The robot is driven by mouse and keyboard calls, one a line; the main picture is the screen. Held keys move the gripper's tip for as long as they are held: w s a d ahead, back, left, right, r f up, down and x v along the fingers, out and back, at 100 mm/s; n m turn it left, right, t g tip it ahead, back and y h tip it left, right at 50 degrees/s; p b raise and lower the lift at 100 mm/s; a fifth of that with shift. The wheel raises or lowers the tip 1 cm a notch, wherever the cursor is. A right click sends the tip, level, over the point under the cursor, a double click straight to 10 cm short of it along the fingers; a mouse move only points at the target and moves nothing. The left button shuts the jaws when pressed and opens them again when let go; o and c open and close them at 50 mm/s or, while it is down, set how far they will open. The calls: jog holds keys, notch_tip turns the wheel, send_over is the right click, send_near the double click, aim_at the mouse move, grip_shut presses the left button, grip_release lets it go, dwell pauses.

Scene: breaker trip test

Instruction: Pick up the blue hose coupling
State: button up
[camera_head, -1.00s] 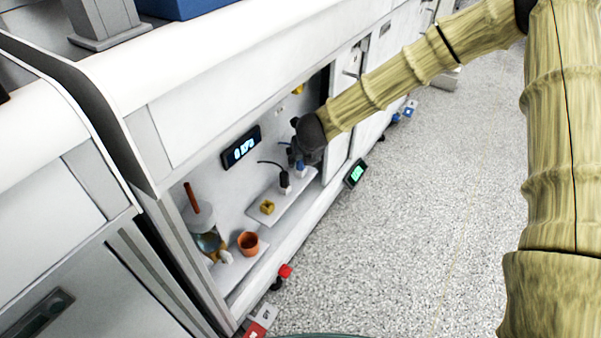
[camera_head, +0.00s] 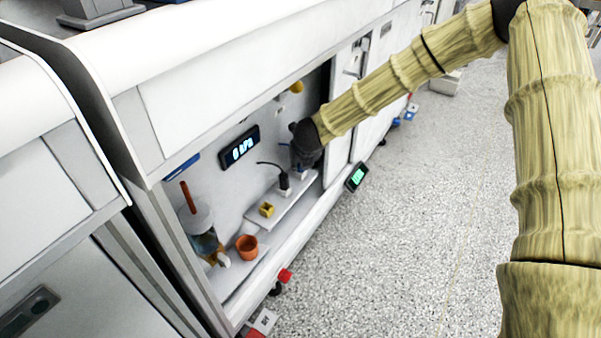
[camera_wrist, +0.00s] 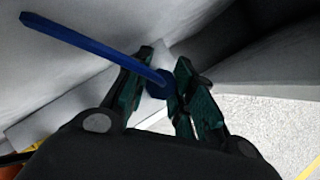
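The blue hose coupling (camera_wrist: 158,89) shows in the wrist view at the end of a blue hose (camera_wrist: 95,43), above a pale block. My gripper (camera_wrist: 163,60) has its two dark green fingers on either side of the coupling. The coupling sits close to the right finger, with a small gap on the left, so the fingers look open. In the head view my gripper (camera_head: 304,158) is low over the right end of a white shelf (camera_head: 274,214) in the recess. It hides the coupling there; only a bit of blue hose (camera_head: 283,145) shows.
A black plug with a cord (camera_head: 284,184) and a yellow block (camera_head: 267,209) are on the shelf, left of my gripper. An orange cup (camera_head: 247,247) and a glass vessel (camera_head: 205,242) stand further left. A display (camera_head: 240,147) is on the back wall. The recess edges enclose my gripper.

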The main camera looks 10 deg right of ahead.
grip_shut()
